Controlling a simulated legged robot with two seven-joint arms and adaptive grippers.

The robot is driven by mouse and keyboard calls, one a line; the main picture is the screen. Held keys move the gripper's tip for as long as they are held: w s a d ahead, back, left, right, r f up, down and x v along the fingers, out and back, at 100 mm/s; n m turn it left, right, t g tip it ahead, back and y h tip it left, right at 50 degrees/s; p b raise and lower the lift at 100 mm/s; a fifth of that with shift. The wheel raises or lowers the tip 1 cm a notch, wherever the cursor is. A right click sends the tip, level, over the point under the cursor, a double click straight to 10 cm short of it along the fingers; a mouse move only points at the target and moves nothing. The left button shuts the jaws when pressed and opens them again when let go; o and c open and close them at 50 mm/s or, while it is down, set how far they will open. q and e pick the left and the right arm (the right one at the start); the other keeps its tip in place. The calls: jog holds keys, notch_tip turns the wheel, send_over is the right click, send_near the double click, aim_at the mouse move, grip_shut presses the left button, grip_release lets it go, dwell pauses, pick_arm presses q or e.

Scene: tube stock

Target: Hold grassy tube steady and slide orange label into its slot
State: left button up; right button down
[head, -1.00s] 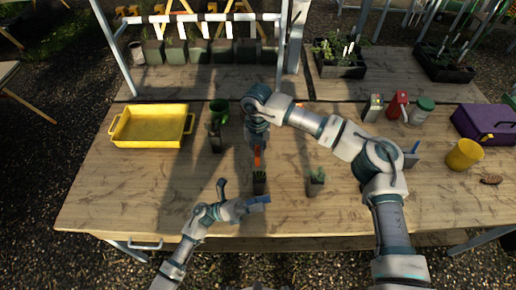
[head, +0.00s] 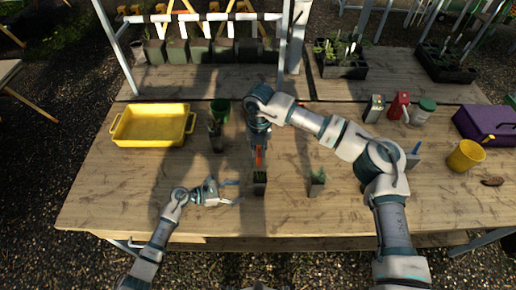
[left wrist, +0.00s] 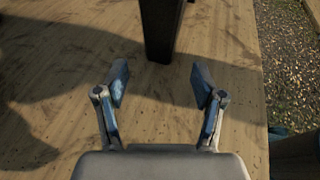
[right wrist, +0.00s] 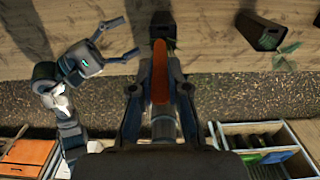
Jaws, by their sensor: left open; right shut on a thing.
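The grassy tube (head: 260,186), a dark square pot with green on top, stands upright near the table's front middle. The orange label (head: 259,156) is upright just above it, and its lower end meets or overlaps the tube top; I cannot tell how deep. My right gripper (head: 258,146) is shut on the label, which also shows in the right wrist view (right wrist: 160,72). My left gripper (head: 235,192) is open and empty, left of the tube and apart from it. In the left wrist view the tube (left wrist: 160,30) stands ahead, beyond the open fingertips (left wrist: 160,80).
Another small planted tube (head: 317,183) stands to the right. A tube with a plant (head: 215,136) and a green pot (head: 220,107) stand at the left back, beside a yellow tray (head: 150,143). A yellow cup (head: 464,156) is far right. The front left table is clear.

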aim_at(257, 189)
pick_arm(q)
jog(key=x, duration=0.7)
jog(key=shift+d+r, duration=0.15)
jog(key=shift+w+d, duration=0.1)
jog(key=shift+d, duration=0.25)
jog(key=shift+w+d+f, duration=0.1)
jog(key=shift+d+f, duration=0.05)
jog(key=shift+f, duration=0.1)
pick_arm(e)
jog(key=shift+d, duration=0.25)
jog(key=shift+a, duration=0.1)
pick_arm(q)
jog(key=shift+d, duration=0.1)
jog(key=c, duration=0.9)
pick_arm(e)
jog(key=shift+d, duration=0.2)
jog(key=shift+a, duration=0.1)
